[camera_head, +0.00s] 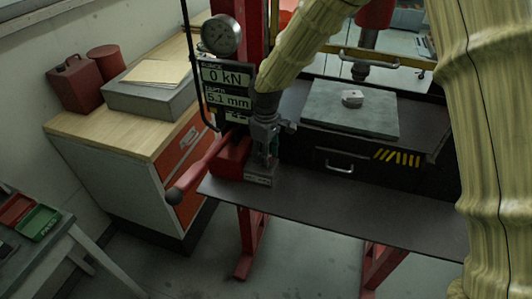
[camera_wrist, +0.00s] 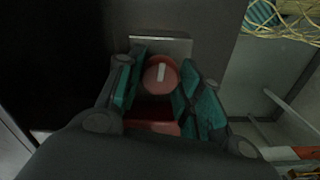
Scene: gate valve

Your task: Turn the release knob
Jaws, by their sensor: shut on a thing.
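The release knob (camera_wrist: 160,75) is a round red knob with a white mark, seen in the middle of the wrist view. The teal-lined fingers of my gripper (camera_wrist: 158,88) are on both sides of it, shut on it. In the head view my gripper (camera_head: 267,150) points down at the front left of the press, beside the red lever handle (camera_head: 196,171). The knob is hidden behind the fingers in that view. A pale label plate (camera_wrist: 165,46) lies just beyond the knob in the wrist view.
A display (camera_head: 226,87) reading 0 kN and 5.1 mm and a round gauge (camera_head: 221,35) stand close behind my gripper. A wooden-topped cabinet (camera_head: 75,125) is at the left.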

